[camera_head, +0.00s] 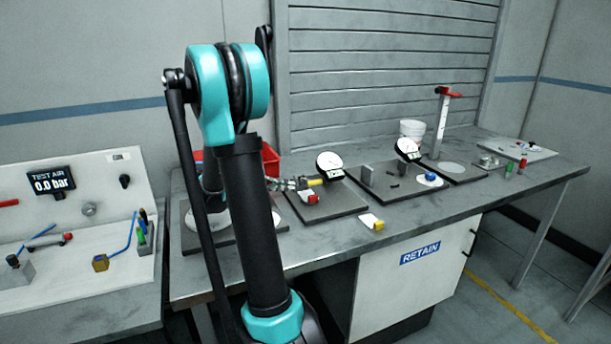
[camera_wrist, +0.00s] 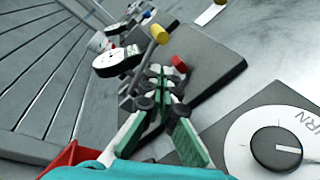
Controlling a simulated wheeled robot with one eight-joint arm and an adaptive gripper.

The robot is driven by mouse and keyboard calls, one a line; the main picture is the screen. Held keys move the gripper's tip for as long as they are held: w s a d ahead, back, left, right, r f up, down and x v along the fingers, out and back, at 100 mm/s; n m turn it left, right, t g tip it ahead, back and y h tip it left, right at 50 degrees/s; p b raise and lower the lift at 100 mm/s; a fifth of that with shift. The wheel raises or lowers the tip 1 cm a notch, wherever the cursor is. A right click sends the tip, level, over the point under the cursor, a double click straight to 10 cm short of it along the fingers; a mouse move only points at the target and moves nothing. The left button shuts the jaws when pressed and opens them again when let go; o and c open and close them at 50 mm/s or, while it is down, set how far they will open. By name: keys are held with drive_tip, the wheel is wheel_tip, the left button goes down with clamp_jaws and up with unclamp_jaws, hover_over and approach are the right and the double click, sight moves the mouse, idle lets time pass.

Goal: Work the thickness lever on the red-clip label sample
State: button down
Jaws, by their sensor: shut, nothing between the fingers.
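The thickness gauge has a round white dial (camera_head: 330,165) on a dark base plate (camera_head: 345,203). Its yellow lever end (camera_head: 316,182) sticks out below the dial; it also shows in the wrist view (camera_wrist: 159,35). A red clip (camera_head: 312,199) sits on the plate just in front of the lever; it also shows in the wrist view (camera_wrist: 178,64). The label held by this clip is mostly hidden. My gripper (camera_wrist: 161,72) is shut and empty, its fingertips close to the red clip and short of the yellow lever. I cannot tell whether they touch anything.
A label with a yellow clip (camera_head: 371,222) lies at the bench's front edge. A turntable marked TURN (camera_wrist: 240,140) lies beside my gripper. A red bin (camera_head: 270,160) stands behind my arm. A second dial gauge (camera_head: 408,148) and a white cup (camera_head: 412,129) stand farther right.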

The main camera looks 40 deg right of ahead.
sight(315, 181)
drive_tip(key=d+n+y, duration=0.1)
drive_tip(key=d+r+n+y, duration=0.1)
drive_tip(key=d+y, duration=0.1)
drive_tip(key=w+d+n+y, duration=0.1)
drive_tip(key=d, duration=0.1)
drive_tip(key=shift+w+d+r+g+y, duration=0.1)
drive_tip(key=shift+d+r+g+y, duration=0.05)
drive_tip(key=shift+g+y, duration=0.2)
drive_tip(key=s+d+r+n+t+y, duration=0.1)
drive_tip(key=s+r+n+t+y, duration=0.1)
drive_tip(key=r+n+y, duration=0.5)
drive_tip(key=s+d+r+n+t+y, duration=0.2)
drive_tip(key=r+y, duration=0.1)
drive_tip(key=r, duration=0.7)
drive_tip(key=f, duration=0.4)
drive_tip(key=s+f, duration=0.1)
drive_tip(key=f, duration=0.8)
drive_tip(key=shift+s+a+f, duration=0.2)
drive_tip(key=shift+s+a, duration=0.2)
drive_tip(key=shift+s+a+f+t, duration=0.15)
drive_tip(key=shift+s+f+t, duration=0.45)
drive_tip(key=shift+f+t, duration=0.25)
drive_tip(key=shift+s+f+t+h, duration=0.25)
drive_tip(key=shift+f+t, duration=0.45)
drive_tip(key=shift+f, duration=0.05)
